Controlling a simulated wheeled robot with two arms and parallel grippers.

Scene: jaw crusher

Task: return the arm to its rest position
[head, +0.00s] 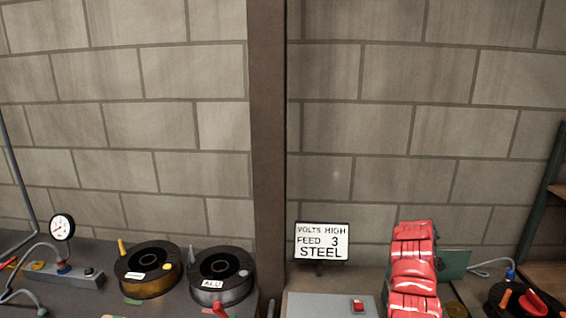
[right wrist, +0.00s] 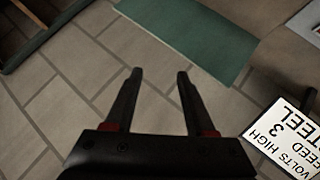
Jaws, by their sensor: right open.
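My right gripper (right wrist: 160,73) shows in the right wrist view with its two dark fingers apart. Nothing is between them. Beyond the fingers are the block wall and a green panel (right wrist: 190,38), with no contact visible. In the head view a red segmented arm part of mine rises at the lower right, and the right gripper's fingers cannot be made out there. My left gripper and arm are not in view.
A sign (head: 321,241) reading "VOLTS HIGH FEED 3 STEEL" stands left of my red arm part. A grey box with a red switch (head: 357,305) is below it. Two wire spools (head: 220,292) and a gauge (head: 61,227) are at left. The upper wall is clear.

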